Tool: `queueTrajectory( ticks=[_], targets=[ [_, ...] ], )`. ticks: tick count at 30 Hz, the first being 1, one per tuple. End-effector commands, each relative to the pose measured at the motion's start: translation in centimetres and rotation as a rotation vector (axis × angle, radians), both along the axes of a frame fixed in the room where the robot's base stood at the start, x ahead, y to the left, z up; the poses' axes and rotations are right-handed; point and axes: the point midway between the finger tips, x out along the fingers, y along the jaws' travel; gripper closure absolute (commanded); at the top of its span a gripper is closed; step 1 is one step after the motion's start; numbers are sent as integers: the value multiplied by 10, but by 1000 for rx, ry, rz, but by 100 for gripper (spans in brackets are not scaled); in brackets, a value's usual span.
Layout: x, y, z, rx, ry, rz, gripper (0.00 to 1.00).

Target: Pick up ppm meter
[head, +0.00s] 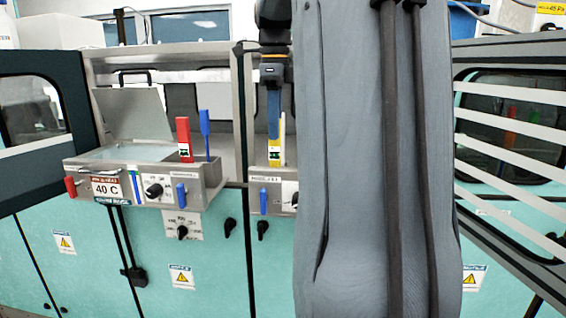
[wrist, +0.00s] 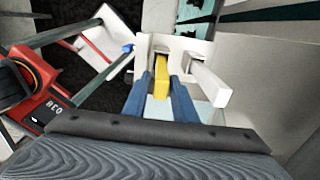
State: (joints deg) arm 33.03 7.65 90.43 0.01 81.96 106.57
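A yellow upright meter (head: 282,145) with a small white and dark label stands in the grey-metal module right of centre in the head view. Its label is too small to read, so I cannot confirm it is the ppm meter. In the wrist view the yellow meter (wrist: 161,80) lies between the two blue fingers of my gripper (wrist: 160,82). The fingers are apart, one on each side, with a narrow gap showing. In the head view my gripper (head: 273,115) points down at the meter, and its fingers overlap in line. My grey arm hides the module's right part.
The left module (head: 135,180) holds a red meter (head: 184,140) and a blue stick (head: 205,130), with an open lid behind. Metal uprights (head: 240,120) stand close left of my gripper. In the wrist view a white bar (wrist: 210,85) juts near the right finger.

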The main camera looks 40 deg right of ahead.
Motion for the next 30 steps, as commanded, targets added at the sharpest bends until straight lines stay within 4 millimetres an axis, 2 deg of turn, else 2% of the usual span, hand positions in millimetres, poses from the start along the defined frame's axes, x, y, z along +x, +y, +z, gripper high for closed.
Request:
queueTrajectory(
  ticks=[18, 26, 30],
  targets=[
    [0, -1, -69, 0, 1, 1, 75],
    [1, -1, -72, 0, 0, 2, 75],
    [1, -1, -72, 0, 0, 2, 97]
  ],
)
